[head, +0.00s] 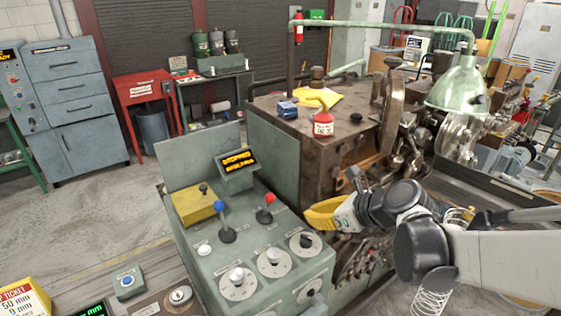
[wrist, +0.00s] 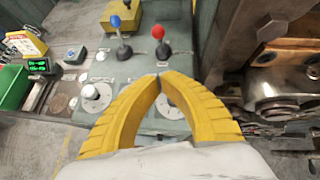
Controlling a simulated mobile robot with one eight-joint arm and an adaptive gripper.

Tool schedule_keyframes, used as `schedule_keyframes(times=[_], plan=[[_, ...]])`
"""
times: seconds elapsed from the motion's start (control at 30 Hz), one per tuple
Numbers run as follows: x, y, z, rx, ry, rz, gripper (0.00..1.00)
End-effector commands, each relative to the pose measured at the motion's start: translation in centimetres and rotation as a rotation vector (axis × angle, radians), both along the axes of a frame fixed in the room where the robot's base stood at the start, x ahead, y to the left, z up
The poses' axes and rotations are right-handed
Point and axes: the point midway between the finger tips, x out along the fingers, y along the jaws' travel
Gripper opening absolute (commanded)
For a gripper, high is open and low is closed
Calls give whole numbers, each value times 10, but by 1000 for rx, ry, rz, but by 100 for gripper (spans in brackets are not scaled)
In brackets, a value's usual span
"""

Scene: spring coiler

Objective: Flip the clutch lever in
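Two levers stand on the grey control panel (head: 254,247). One lever with a blue knob (head: 219,206) is on the left, and one lever with a red knob (head: 270,198) is on the right. Their labels are too small to read, so I cannot tell which is the clutch lever. Both also show in the wrist view, the blue knob (wrist: 115,21) left of the red knob (wrist: 158,32). My gripper (head: 309,216) has yellow fingers and is to the right of the red-knobbed lever, apart from it. In the wrist view its fingertips (wrist: 158,77) meet, with nothing between them.
Several dials with white knobs (head: 237,275) are on the panel in front of the levers. A yellow box (head: 194,205) and a lit display (head: 237,162) stand behind.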

Motion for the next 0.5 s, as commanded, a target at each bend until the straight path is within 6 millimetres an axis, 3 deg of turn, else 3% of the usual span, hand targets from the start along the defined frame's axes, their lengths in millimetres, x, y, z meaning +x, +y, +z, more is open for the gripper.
schedule_keyframes(times=[0.5], plan=[[7, 6, -6, 18, 12, -11, 0]])
